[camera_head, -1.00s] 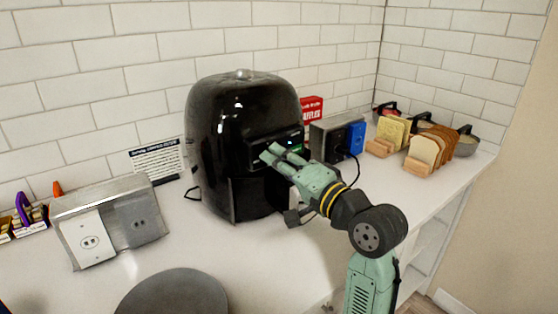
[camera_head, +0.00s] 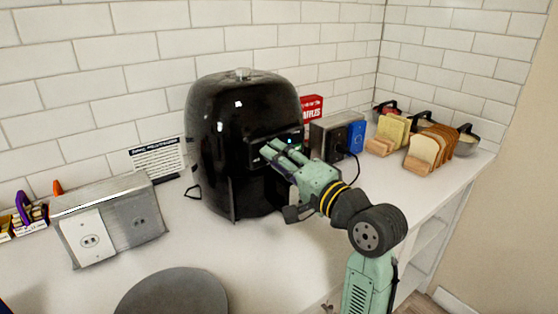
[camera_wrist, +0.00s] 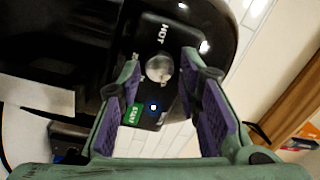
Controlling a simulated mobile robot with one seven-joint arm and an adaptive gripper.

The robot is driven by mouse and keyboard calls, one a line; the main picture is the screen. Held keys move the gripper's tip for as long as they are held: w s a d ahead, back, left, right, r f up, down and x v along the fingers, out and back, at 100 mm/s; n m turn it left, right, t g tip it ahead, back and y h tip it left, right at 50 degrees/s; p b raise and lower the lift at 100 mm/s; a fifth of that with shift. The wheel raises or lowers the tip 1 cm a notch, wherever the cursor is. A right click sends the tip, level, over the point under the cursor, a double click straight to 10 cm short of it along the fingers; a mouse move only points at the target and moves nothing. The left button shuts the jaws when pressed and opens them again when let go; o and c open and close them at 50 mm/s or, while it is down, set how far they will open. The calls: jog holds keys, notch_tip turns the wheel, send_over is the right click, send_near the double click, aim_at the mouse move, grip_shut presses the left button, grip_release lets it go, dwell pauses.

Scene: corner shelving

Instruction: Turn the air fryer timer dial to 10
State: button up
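The black air fryer (camera_head: 235,110) stands on the white counter against the tiled wall. Its front panel faces my arm. In the wrist view, the round silver dial (camera_wrist: 159,68) sits on the dark panel (camera_wrist: 150,38) below the word HOT. A green START label (camera_wrist: 134,115) and a blue-lit button (camera_wrist: 153,108) are nearby. My gripper (camera_wrist: 160,64) is open, with one purple-padded finger on each side of the dial. I cannot tell whether the pads touch it. In the head view my gripper (camera_head: 271,147) is at the fryer's panel and hides the dial. No dial pointer is readable.
A metal outlet box (camera_head: 140,225) stands to the left, and another (camera_head: 325,143) with a cord stands right of the fryer. A red box (camera_head: 312,105) is behind. Bread slices (camera_head: 425,150) stand further right. A grey round plate (camera_head: 172,294) lies in front.

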jog(key=shift+o, duration=1.1)
jog(key=v, duration=1.2)
jog(key=shift+f, duration=0.15)
